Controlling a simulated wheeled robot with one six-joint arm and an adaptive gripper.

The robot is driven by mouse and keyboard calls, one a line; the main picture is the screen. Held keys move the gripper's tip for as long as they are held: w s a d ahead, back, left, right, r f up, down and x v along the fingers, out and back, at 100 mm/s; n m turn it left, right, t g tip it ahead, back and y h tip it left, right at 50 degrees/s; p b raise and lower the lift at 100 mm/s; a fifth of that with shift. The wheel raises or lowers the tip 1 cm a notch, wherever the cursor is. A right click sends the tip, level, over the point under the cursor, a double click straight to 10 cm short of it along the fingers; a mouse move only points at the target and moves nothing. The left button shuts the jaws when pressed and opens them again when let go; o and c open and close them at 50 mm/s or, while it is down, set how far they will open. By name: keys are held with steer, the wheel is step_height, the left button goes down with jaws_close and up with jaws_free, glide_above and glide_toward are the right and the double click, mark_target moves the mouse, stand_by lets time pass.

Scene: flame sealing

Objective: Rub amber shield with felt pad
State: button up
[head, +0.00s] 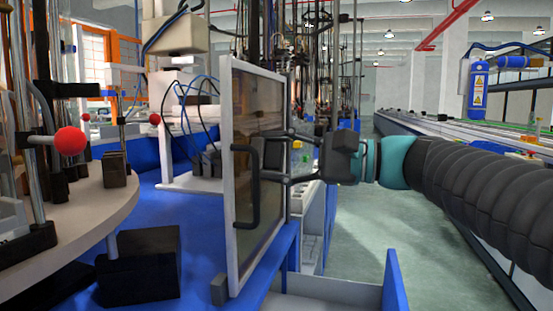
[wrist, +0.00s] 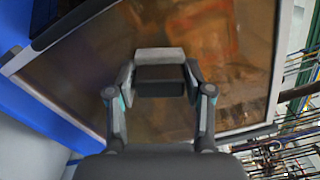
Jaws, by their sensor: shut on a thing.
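The amber shield (head: 257,215) is a brown, see-through panel in a pale frame. It stands upright at the blue bench's edge in the head view and fills much of the wrist view (wrist: 235,60). A dark handle (head: 237,205) is on it. My gripper (head: 282,156) reaches in from the right, level with the panel's middle. It is shut on the felt pad (head: 272,153), a small dark block with a grey edge, which also shows in the wrist view (wrist: 160,82). The pad's face is towards the panel; I cannot tell whether they touch.
A round pale table (head: 110,205) with a red knob (head: 70,140) is at left. A black block (head: 140,265) sits on the blue bench (head: 195,225). Stands and cables are behind the shield. Grey floor (head: 350,235) is open below my arm.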

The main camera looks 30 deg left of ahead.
steer(key=w+a+p, duration=0.1)
steer(key=w+p, duration=0.3)
steer(key=w, duration=0.4)
steer(key=shift+a, duration=0.4)
stand_by(0.4)
steer(key=shift+d, duration=0.1)
steer(key=shift+v, duration=2.9)
steer(key=shift+v, duration=1.5)
